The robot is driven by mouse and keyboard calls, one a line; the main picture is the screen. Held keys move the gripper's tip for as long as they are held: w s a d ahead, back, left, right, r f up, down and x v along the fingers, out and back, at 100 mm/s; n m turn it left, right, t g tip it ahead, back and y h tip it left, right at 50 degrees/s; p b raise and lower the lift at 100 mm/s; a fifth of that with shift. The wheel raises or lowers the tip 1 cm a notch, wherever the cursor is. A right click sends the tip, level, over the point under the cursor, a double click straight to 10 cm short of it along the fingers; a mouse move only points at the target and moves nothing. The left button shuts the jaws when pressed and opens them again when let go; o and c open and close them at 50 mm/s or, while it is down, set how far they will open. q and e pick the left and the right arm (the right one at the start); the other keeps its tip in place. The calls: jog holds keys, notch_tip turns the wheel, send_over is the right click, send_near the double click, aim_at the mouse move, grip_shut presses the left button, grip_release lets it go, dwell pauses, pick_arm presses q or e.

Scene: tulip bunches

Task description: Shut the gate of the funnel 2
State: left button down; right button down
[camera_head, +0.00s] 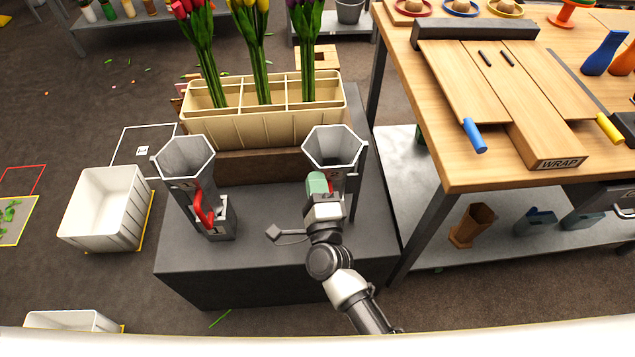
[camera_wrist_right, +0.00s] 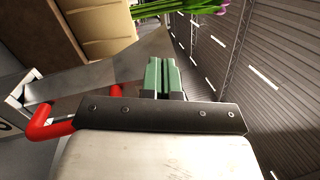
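Funnel 2 (camera_head: 333,147) is the right one of two grey hexagonal funnels on the dark stand in the head view. My right gripper (camera_head: 317,184) is in front of its lower part and hides most of the gate; a bit of red shows beside the green fingertips. In the right wrist view my right gripper (camera_wrist_right: 163,76) has its green fingers together, with nothing seen between them. A red handle (camera_wrist_right: 50,120) is to the left of the gripper there, outside the fingers. Whether they touch cannot be told. My left gripper is not in view.
The other funnel (camera_head: 184,160), with a red handle (camera_head: 205,210), stands left on the dark stand (camera_head: 255,255). A cream divided box (camera_head: 262,130) with tulips is behind the funnels. A wooden table (camera_head: 455,170) is to the right; a white bin (camera_head: 100,215) is on the left floor.

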jog(key=shift+a+r, duration=0.1)
jog(key=shift+r, duration=0.1)
jog(key=v, duration=1.1)
jog(key=shift+f+b, duration=0.2)
jog(key=shift+b, duration=0.2)
jog(key=s+d+f+n+g+p, duration=0.25)
jog(key=f+n+g, duration=0.2)
jog(key=f, duration=0.45)
jog(key=s+d+f+n+g+p, duration=0.1)
jog(key=s+d+f+n+g, duration=0.3)
jog(key=f, duration=0.4)
jog(key=s+d+f+n+g+p, duration=0.25)
jog(key=f+n, duration=0.35)
jog(key=f, duration=0.3)
jog(key=s+d+f+n+g+h+p, duration=0.1)
jog(key=s+d+f+n+g, duration=0.1)
jog(key=s, duration=0.5)
jog(key=s+d+f+n+g+h+p, duration=0.1)
jog(key=s+d+f+n+g, duration=0.1)
jog(key=s+d, duration=0.4)
jog(key=s+d+f+n+g+p, duration=0.1)
jog(key=s+d+f+g, duration=0.3)
jog(key=s, duration=0.4)
jog(key=shift+s+d+f+n+h, duration=0.15)
jog(key=shift+d+f+n+h, duration=0.2)
jog(key=shift+n, duration=0.5)
